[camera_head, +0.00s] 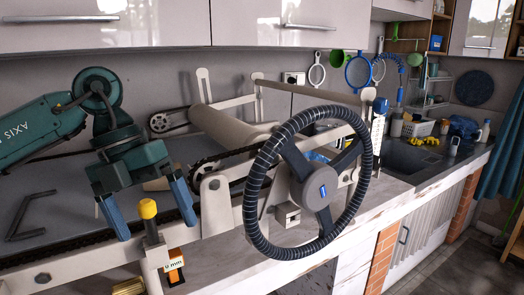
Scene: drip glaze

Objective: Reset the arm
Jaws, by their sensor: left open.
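My left gripper (148,212) comes in from the left on a teal arm. I cannot tell whether a finger touches anything. My right gripper is not in view.
A large dark steering wheel (257,170) stands on a machine with a pale roller (225,127), right of the gripper. A dark handle-shaped piece (30,216) lies on the belt at left. A sink (408,158) and counter are at right. Cabinets hang above.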

